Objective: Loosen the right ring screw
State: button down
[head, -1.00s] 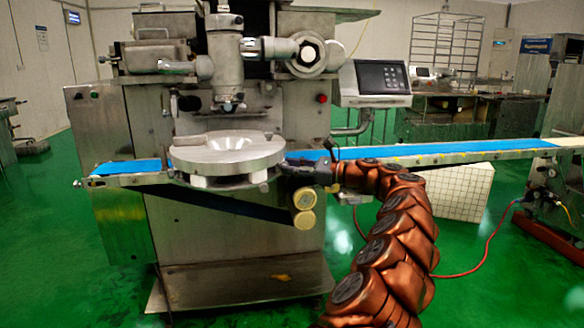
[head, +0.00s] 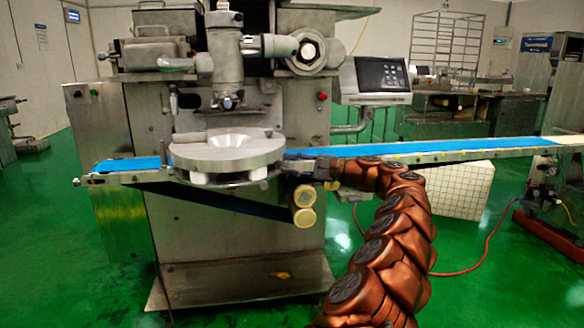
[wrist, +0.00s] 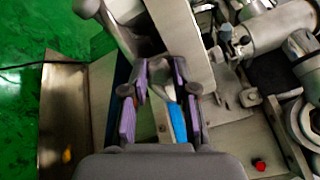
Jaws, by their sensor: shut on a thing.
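The encrusting machine's round metal disc (head: 225,155) sits above the blue belt. My gripper (head: 291,166) is at the disc's right side, at the end of my copper-coloured arm. In the wrist view, my gripper's purple-padded fingers (wrist: 158,85) are shut on a small pale metal part between them, which I take as the right ring screw (wrist: 159,73). The fingers cover most of it. In the head view the screw is hidden behind my gripper, so its turn and thread cannot be told.
The blue conveyor belt (head: 450,149) runs right from the disc. Yellowish rollers (head: 304,217) hang just below my gripper. The nozzle column (head: 225,70) stands above the disc, and a control panel (head: 381,76) is at the upper right. Green floor lies open in front.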

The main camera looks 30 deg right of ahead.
jog(key=n+b, duration=0.1)
jog(key=n, duration=0.1)
jog(key=n+b, duration=0.1)
jog(key=n, duration=0.1)
jog(key=n+b, duration=0.1)
jog(key=n, duration=0.1)
jog(key=shift+a+f, duration=0.1)
jog(key=shift+f, duration=0.15)
jog(key=n+b, duration=0.2)
jog(key=n, duration=0.2)
jog(key=n+b, duration=0.2)
jog(key=n, duration=0.1)
jog(key=shift+n, duration=0.4)
jog(key=n+b, duration=0.1)
jog(key=n, duration=0.2)
jog(key=shift+f+b, duration=0.15)
jog(key=shift+b, duration=0.25)
jog(key=n+b, duration=0.1)
jog(key=n, duration=0.3)
jog(key=shift+b, duration=0.3)
jog(key=shift+d+n+b, duration=0.2)
jog(key=shift+n+b, duration=0.15)
jog(key=shift+n, duration=0.55)
jog(key=shift+w+n+b, duration=0.1)
jog(key=shift+n+b, duration=0.5)
jog(key=shift+n, duration=1.4)
